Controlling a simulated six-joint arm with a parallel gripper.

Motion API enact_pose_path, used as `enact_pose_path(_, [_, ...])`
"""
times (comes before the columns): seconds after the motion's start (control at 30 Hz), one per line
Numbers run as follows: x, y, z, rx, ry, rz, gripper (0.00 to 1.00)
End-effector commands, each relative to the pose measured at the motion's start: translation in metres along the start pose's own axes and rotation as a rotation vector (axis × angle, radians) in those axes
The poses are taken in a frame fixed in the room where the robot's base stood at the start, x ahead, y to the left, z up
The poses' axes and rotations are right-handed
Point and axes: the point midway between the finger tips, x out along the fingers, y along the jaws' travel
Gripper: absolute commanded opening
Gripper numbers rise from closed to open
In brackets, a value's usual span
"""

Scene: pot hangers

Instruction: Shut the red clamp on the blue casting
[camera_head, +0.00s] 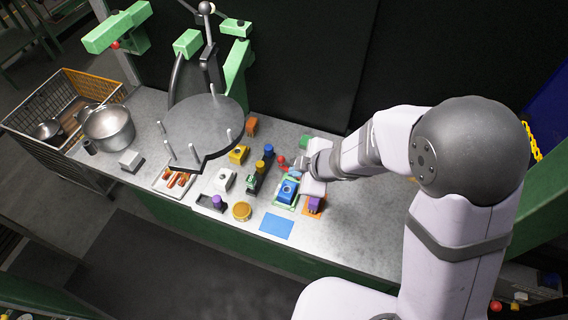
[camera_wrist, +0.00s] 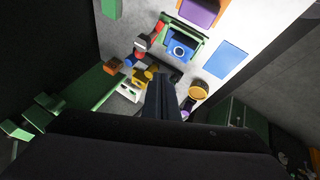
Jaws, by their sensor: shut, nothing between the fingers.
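The blue casting (camera_head: 288,190) sits in a green fixture (camera_head: 277,204) on the grey bench; it also shows in the wrist view (camera_wrist: 181,48), with a round opening on top. The red clamp (camera_head: 282,161) is at the far side of the fixture; in the wrist view its red parts (camera_wrist: 142,42) are beside the casting. Whether the clamp touches the casting is unclear. My gripper (camera_wrist: 162,82) is shut and empty, its dark fingers together and apart from the clamp in the wrist view. In the head view my wrist hides its fingertips.
A purple part on an orange pad (camera_head: 314,206) is right of the fixture. A blue mat (camera_head: 276,226) and a gold round part (camera_head: 242,211) lie in front. Yellow (camera_head: 238,155) and white (camera_head: 224,181) blocks stand left. A dark round rack with pegs (camera_head: 206,128) overhangs the bench.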

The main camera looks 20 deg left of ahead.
Motion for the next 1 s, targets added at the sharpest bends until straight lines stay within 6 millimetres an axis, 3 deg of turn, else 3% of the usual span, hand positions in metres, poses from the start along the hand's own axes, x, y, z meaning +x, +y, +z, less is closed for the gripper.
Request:
enact_pose_path(0.47, [0.01, -0.001, 0.002, 0.002, -0.003, 0.0, 0.0])
enact_pose_path(0.67, [0.037, -0.002, 0.002, 0.001, -0.004, -0.002, 0.0])
enact_pose_path(1.0, [0.102, -0.002, 0.003, 0.001, -0.005, -0.002, 0.0])
